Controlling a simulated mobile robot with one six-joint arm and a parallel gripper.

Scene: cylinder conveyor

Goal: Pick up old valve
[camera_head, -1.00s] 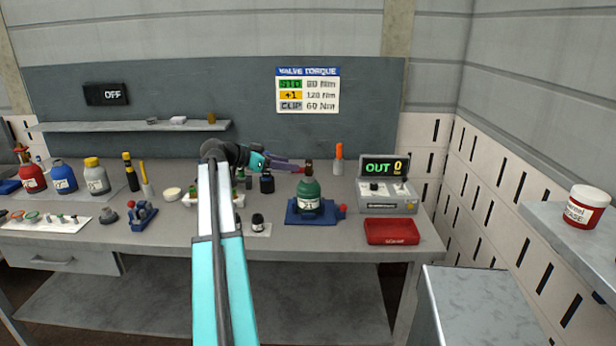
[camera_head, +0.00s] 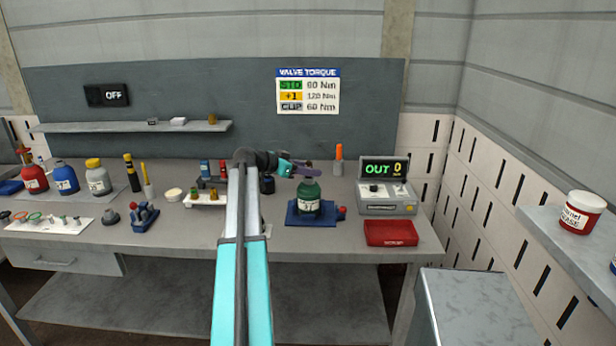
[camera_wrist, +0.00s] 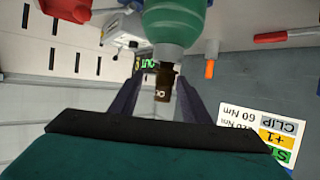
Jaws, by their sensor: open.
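The green cylinder (camera_head: 308,199) stands upright in a blue holder (camera_head: 297,216) on the workbench. In the wrist view, the green cylinder (camera_wrist: 178,25) appears upside down with a small brown valve (camera_wrist: 163,84) on its neck. The valve bears a light label that I cannot fully read. My gripper (camera_wrist: 160,76) is open, with one dark finger on each side of the valve. I cannot tell whether either finger touches it. In the head view, my gripper (camera_head: 305,170) is just above the green cylinder and hides the valve.
A grey box with an "OUT 0" display (camera_head: 384,168) and a red tray (camera_head: 391,233) stand to the right. An orange-handled tool (camera_head: 339,158) stands behind. A white rack (camera_head: 200,199) holds small valves.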

